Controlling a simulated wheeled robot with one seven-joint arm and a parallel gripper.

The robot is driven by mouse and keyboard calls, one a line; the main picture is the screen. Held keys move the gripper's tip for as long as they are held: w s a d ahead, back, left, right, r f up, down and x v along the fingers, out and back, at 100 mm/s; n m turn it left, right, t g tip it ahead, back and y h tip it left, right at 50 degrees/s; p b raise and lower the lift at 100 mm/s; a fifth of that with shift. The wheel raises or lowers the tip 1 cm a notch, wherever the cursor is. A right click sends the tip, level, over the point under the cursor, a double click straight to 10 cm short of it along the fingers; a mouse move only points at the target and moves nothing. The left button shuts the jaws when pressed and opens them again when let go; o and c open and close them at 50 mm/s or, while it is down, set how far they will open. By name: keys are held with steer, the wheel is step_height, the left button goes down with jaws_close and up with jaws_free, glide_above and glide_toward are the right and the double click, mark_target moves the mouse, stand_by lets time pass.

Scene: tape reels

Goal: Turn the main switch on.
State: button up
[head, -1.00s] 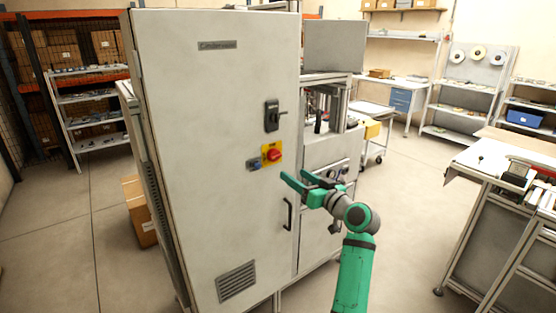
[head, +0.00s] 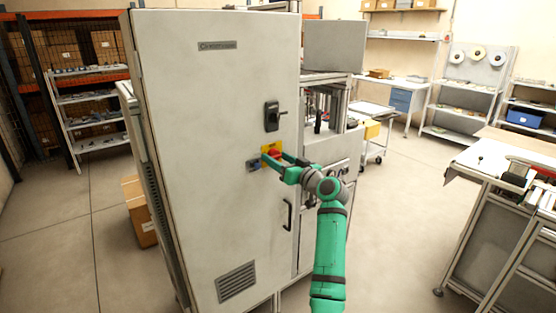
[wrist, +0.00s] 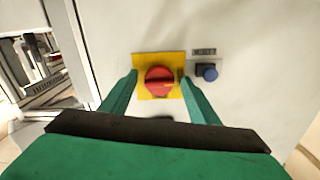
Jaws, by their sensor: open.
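The main switch is a red rotary knob (wrist: 160,82) on a yellow plate (wrist: 142,61), mounted on the door of a tall grey cabinet (head: 215,120). In the head view the red knob (head: 274,154) is partly hidden by my green gripper (head: 272,158). In the wrist view my gripper (wrist: 160,80) is open, with one finger at each side of the knob. I cannot tell whether the fingers touch it.
A blue button (wrist: 210,73) with a small label above it sits beside the yellow plate. A black door lock handle (head: 272,116) is above the switch and a black pull handle (head: 288,214) is below it. A workbench (head: 490,160) stands at the right, with open floor between.

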steer(key=shift+w, duration=0.1)
steer(key=shift+a, duration=0.1)
steer(key=c, duration=1)
steer(key=shift+c, duration=0.2)
steer(key=shift+m, duration=0.3)
steer(key=m, duration=0.8)
steer(key=shift+m, duration=0.4)
steer(key=m, duration=0.4)
steer(key=shift+a+r, duration=0.1)
steer(key=shift+m, duration=2.2)
